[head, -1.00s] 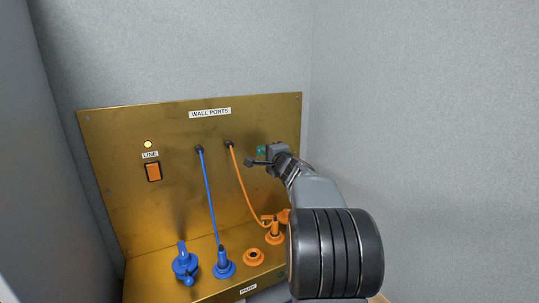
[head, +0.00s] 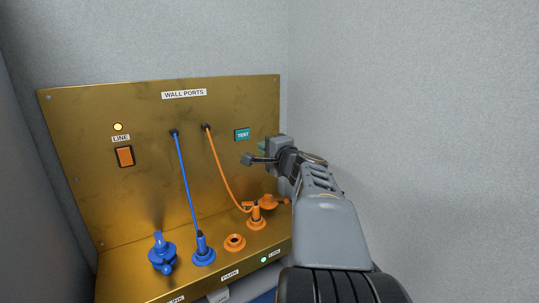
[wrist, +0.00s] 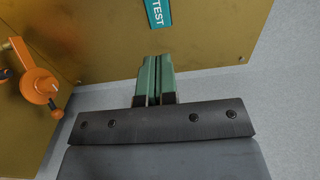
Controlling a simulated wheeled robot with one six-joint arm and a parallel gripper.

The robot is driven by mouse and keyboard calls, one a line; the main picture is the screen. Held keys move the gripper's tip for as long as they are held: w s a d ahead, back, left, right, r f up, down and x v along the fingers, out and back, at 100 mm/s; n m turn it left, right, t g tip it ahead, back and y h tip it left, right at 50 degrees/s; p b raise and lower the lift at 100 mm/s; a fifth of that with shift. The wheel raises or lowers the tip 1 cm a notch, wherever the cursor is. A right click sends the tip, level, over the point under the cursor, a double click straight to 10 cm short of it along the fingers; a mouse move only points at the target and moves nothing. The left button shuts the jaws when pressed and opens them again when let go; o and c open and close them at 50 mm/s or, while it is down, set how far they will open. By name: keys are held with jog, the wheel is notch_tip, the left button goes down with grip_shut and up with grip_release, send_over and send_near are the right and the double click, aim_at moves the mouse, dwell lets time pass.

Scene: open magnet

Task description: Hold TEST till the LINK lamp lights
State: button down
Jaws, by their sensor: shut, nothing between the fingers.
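The teal TEST plate (head: 242,134) is on the upright brass panel, right of the cable ports. It also shows at the top of the wrist view (wrist: 158,12). My gripper (head: 261,147) is shut and empty, its green fingers together. Its tips (wrist: 154,58) are just below and to the right of TEST in the head view, with a visible gap from the plate. A small round lamp (head: 263,260) on the front edge glows pale green.
A lit yellowish lamp (head: 117,127) and an orange rocker switch (head: 124,156) are at the LINE label. A blue cable (head: 186,185) and an orange cable (head: 224,178) run down to plugs on the ledge. An orange-handled fitting (head: 268,202) stands below my gripper. Grey walls enclose the panel.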

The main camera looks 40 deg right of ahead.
jog(key=shift+s, duration=0.85)
jog(key=shift+a, duration=0.1)
jog(key=s+a+f+n+g+y, duration=0.2)
jog(key=s+a+f+n+g, duration=0.25)
jog(key=f, duration=0.45)
jog(key=s+a+f+n+g+y, duration=0.15)
jog(key=a+f+n+g, duration=0.3)
jog(key=a+f, duration=0.45)
jog(key=s+a+f+n+g+h, duration=0.1)
jog(key=s+a+f+n+g, duration=0.4)
jog(key=a+n, duration=0.5)
jog(key=shift+s+a+f+n, duration=0.3)
jog(key=shift+s+a+f, duration=0.7)
jog(key=shift+s, duration=0.45)
jog(key=shift+d+f, duration=0.1)
jog(key=shift+d, duration=0.05)
